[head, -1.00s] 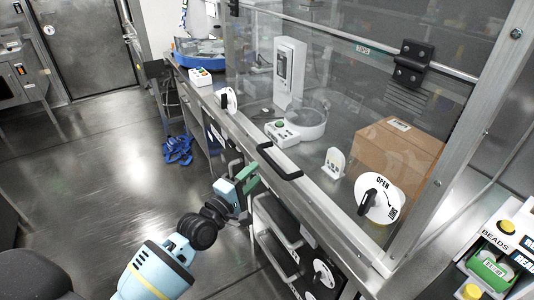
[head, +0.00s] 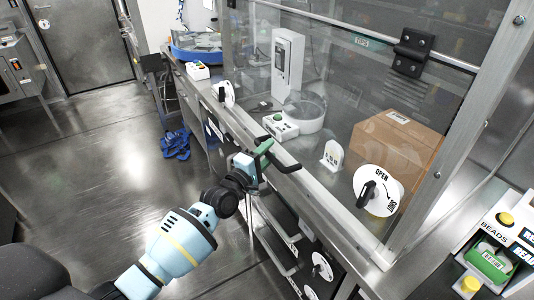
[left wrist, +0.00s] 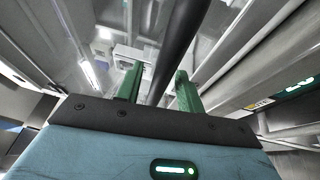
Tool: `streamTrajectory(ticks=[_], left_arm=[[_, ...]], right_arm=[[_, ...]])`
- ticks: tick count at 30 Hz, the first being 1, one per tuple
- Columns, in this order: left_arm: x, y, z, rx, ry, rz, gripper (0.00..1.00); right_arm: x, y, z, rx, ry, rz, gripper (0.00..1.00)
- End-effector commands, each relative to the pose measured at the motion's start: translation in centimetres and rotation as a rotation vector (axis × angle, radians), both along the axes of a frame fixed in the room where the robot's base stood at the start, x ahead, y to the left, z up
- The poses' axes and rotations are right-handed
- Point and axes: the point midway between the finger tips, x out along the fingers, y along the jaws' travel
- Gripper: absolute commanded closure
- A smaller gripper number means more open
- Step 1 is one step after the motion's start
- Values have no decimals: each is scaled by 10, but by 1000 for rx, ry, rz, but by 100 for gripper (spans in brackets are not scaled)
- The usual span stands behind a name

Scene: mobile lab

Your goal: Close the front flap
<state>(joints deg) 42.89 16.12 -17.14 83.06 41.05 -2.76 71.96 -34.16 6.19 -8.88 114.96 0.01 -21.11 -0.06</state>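The front flap is a clear pane (head: 355,85) across the front of the bench enclosure, with a metal rail (head: 325,205) along its lower side. A black bar handle (head: 285,167) sits on this rail. My left gripper (head: 264,151), with green fingers, is at the far end of the handle. In the left wrist view the two fingers (left wrist: 160,88) stand apart, and the dark handle bar (left wrist: 178,45) passes between them. Contact with the bar cannot be told. My right gripper is not in view.
A BEADS unit (head: 500,245) is at lower right. Blue straps (head: 175,143) lie on the floor. The floor at left is clear.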

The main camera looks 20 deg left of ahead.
Motion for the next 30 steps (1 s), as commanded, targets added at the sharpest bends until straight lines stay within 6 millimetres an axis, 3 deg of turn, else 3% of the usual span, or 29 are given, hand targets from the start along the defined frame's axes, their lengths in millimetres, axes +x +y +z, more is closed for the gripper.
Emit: streamTrajectory(ticks=[5, 14, 22, 30], left_arm=[[0, 0, 0, 0, -1, 0, 62], [0, 0, 0, 0, -1, 0, 100], [1, -1, 0, 0, -1, 0, 100], [25, -19, -9, -1, 3, 1, 100]], right_arm=[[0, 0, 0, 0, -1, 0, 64], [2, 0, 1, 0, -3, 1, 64], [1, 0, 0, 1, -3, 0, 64], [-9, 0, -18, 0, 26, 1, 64]])
